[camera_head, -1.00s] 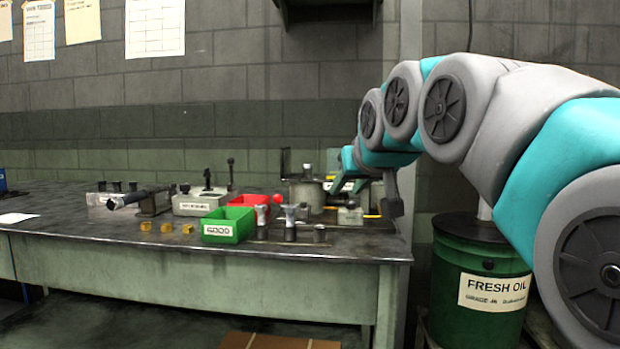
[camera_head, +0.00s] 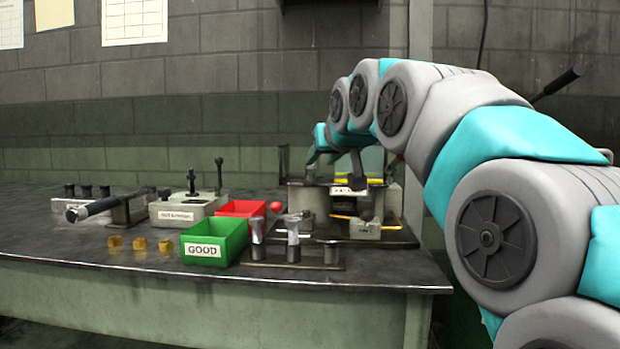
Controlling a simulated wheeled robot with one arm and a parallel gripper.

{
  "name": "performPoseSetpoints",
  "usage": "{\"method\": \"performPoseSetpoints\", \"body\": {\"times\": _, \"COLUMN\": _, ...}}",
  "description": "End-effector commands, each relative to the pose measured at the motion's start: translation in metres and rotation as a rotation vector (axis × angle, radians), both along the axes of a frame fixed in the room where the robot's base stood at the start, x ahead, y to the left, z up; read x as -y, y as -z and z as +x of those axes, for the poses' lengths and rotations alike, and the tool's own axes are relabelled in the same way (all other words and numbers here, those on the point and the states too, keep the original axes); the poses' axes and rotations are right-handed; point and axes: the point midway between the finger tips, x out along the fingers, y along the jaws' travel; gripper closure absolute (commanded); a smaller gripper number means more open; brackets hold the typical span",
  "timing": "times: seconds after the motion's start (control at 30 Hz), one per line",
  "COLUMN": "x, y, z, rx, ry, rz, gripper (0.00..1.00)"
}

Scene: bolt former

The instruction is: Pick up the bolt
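No part is clearly marked as the bolt. Two upright silver pieces with wider tops, bolt-like in shape, stand at the table's front: one on the left (camera_head: 257,238) and one on the right (camera_head: 293,240). They stand on a low dark rack, with a shorter dark cylinder (camera_head: 332,253) beside them. My gripper (camera_head: 357,180) is at the end of my arm, over the press-like machine (camera_head: 310,205) behind and to the right of these pieces. It is apart from them. Its fingers are small and dark here, and I cannot see whether they are open.
A green GOOD bin (camera_head: 205,252) and a red bin (camera_head: 237,208) stand left of the rack. Several small brass pieces (camera_head: 139,244) lie farther left. The table's front left is clear.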

Motion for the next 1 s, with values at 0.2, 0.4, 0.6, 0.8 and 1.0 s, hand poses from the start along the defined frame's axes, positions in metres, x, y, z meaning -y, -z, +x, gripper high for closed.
{"method": "performPoseSetpoints", "body": {"times": 0.2, "x": -0.008, "y": 0.010, "z": 0.021, "rx": -0.003, "ry": 0.000, "rz": -0.001, "gripper": 0.61}}
{"method": "performPoseSetpoints", "body": {"times": 0.4, "x": -0.011, "y": 0.013, "z": 0.033, "rx": -0.002, "ry": 0.000, "rz": -0.001, "gripper": 0.61}}
{"method": "performPoseSetpoints", "body": {"times": 0.6, "x": -0.018, "y": 0.022, "z": 0.056, "rx": -0.001, "ry": 0.001, "rz": -0.002, "gripper": 0.61}}
{"method": "performPoseSetpoints", "body": {"times": 0.8, "x": -0.022, "y": 0.026, "z": 0.067, "rx": -0.001, "ry": 0.000, "rz": 0.000, "gripper": 0.61}}
{"method": "performPoseSetpoints", "body": {"times": 1.0, "x": -0.022, "y": 0.026, "z": 0.067, "rx": -0.001, "ry": 0.000, "rz": 0.000, "gripper": 0.66}}
